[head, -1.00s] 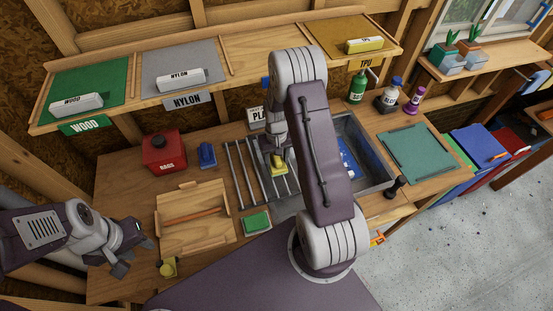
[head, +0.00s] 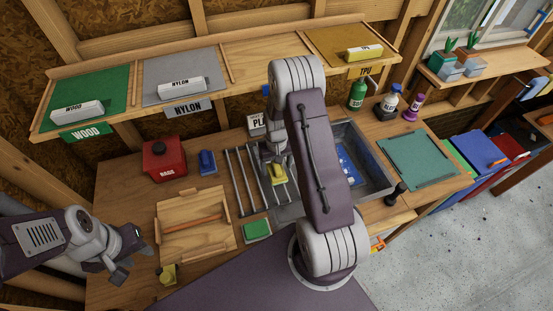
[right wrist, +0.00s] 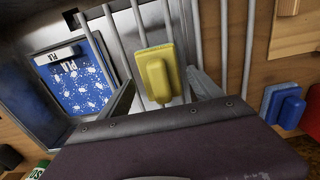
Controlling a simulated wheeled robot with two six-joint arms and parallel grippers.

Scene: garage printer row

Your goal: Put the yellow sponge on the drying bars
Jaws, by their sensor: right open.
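The yellow sponge (head: 278,174) is by the left edge of the sink in the head view, partly hidden by my right arm. In the right wrist view the sponge (right wrist: 154,75) lies over the pale drying bars (right wrist: 222,50), with bars running past both of its sides. The drying bars also show in the head view (head: 241,180). My right gripper (right wrist: 162,84) is open, with one finger on each side of the sponge and visible gaps between. My left gripper (head: 130,264) is open and empty at the left front of the bench.
A grey sink (head: 377,172) with a blue mat inside lies right of the bars. A label sign stands behind.

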